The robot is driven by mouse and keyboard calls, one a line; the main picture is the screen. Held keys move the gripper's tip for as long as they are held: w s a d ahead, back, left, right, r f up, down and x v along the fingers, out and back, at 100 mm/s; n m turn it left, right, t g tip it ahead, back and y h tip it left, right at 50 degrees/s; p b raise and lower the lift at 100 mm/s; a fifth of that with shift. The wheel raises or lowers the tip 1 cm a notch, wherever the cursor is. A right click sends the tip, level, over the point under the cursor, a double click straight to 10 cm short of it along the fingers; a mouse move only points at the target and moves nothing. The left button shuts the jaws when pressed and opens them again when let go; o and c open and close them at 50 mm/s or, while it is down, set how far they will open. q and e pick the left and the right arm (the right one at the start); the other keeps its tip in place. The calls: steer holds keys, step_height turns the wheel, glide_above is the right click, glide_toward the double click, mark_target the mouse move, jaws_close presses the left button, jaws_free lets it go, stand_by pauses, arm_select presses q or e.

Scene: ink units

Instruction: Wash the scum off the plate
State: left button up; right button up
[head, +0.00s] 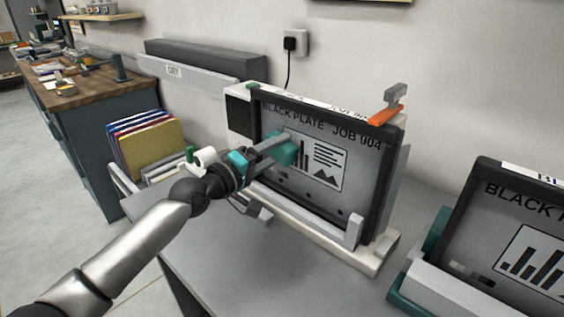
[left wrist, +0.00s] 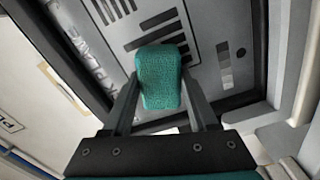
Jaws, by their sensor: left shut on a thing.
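The black plate (head: 300,192) stands upright in a white-framed stand on the grey bench, printed "BLACK PLATE JOB 904" with a chart and text panel. Its printed face also fills much of the left wrist view (left wrist: 205,45). My left gripper (head: 279,155) is shut on a teal sponge (left wrist: 160,78), held at the plate's face left of its middle. Whether the sponge presses on the plate I cannot tell. It hides part of the chart. Small dark spots show along the plate's lower part, and one dark round spot (left wrist: 241,53) shows near the grey patches. My right gripper is not in view.
An orange clamp-like piece (head: 387,115) sits on the stand's top right corner. A second black plate (head: 520,240) leans in a teal and grey holder at right. Coloured panels (head: 150,145) stand in a rack at left. A wooden-topped bench (head: 85,92) is behind. Bare grey bench lies in front.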

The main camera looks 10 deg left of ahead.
arm_select(q)
steer(key=shift+s+a, duration=0.1)
steer(key=shift+p+v, duration=0.65)
steer(key=shift+v, duration=2.3)
steer(key=shift+v, duration=1.45)
